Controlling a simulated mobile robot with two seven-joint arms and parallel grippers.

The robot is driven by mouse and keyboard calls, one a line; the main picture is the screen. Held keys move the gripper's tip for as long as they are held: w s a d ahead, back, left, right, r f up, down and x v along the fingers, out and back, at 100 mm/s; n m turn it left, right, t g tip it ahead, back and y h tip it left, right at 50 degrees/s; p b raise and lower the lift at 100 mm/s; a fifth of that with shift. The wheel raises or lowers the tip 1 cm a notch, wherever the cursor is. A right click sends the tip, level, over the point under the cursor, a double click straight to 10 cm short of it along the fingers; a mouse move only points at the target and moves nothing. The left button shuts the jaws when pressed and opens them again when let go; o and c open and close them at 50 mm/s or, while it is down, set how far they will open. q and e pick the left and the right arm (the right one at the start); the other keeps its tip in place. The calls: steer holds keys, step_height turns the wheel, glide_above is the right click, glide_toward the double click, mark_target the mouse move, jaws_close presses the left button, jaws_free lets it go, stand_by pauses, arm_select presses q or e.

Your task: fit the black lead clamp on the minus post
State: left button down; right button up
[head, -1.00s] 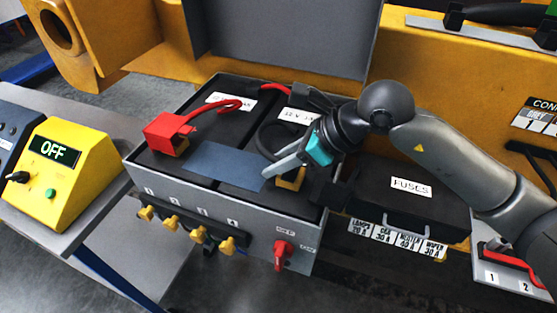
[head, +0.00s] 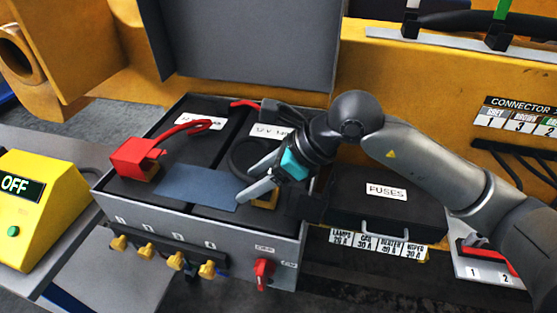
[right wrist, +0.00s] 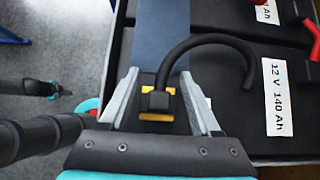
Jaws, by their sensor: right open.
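The black lead clamp (right wrist: 158,102) sits between the fingers of my right gripper (right wrist: 160,78) in the right wrist view, with gaps on both sides. Yellow surfaces (right wrist: 157,116) show at its front and back edges. The black lead (right wrist: 222,40) loops from it towards the right. In the head view my right gripper (head: 247,184) is open over the right battery, and its fingers hide most of the clamp. The black lead loop (head: 240,150) shows behind them. The minus post cannot be made out. My left gripper is not in view.
A red clamp (head: 135,158) with a red lead sits on the left battery. A blue-grey sheet (head: 197,187) lies across the batteries. The grey box front carries yellow knobs (head: 147,250) and a red switch (head: 264,272). A fuse box (head: 372,200) stands right, and an open lid (head: 245,45) rises behind.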

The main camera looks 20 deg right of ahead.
steer(key=b+v, duration=0.1)
steer(key=v, duration=1.3)
steer(key=shift+r+b, duration=0.25)
steer(key=shift+b, duration=0.05)
steer(key=shift+s, duration=0.15)
